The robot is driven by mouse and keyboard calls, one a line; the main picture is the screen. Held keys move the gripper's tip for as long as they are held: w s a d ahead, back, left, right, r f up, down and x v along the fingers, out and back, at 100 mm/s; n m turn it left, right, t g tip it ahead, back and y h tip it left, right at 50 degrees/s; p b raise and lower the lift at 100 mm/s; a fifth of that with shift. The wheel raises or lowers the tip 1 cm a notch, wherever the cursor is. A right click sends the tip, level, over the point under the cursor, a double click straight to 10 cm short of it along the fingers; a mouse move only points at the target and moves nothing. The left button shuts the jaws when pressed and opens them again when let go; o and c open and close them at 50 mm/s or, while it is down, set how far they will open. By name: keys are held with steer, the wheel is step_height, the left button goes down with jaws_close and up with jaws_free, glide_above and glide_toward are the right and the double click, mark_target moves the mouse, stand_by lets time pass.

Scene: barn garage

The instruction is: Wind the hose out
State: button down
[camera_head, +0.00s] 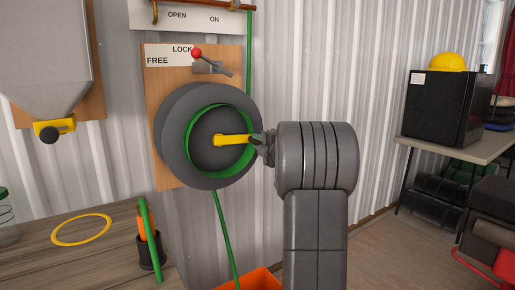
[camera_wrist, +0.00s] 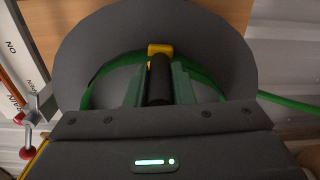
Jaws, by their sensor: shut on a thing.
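A dark grey hose reel (camera_head: 172,130) with green hose (camera_head: 191,128) wound inside its rim is mounted on a wooden board (camera_head: 166,80) on the wall. A yellow crank (camera_head: 233,139) sticks out from the reel's hub and points right. My gripper (camera_head: 260,141) is shut on the crank's dark handle (camera_wrist: 160,80), which lies between the fingers in the wrist view. A lever with a red knob (camera_head: 196,53) is above the reel, near the LOCK and FREE labels; its knob is up, nearer LOCK. Green hose (camera_head: 225,232) hangs below the reel.
An orange bin (camera_head: 250,280) stands below the hanging hose. A wooden workbench (camera_head: 95,260) at lower left bears a yellow ring (camera_head: 82,229) and a dark cup (camera_head: 150,251). A grey hopper (camera_head: 45,50) hangs at left. A table (camera_head: 456,148) with a black box stands at right.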

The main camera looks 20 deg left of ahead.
steer(key=shift+r, duration=0.7)
steer(key=c, duration=1.3)
jaws_free()
steer(key=shift+a, duration=0.1)
steer(key=shift+o, duration=0.2)
steer(key=shift+s+d, duration=0.15)
steer(key=shift+d, duration=0.1)
steer(key=p+v, duration=0.2)
steer(key=v, duration=1.1)
steer(key=shift+s, duration=0.15)
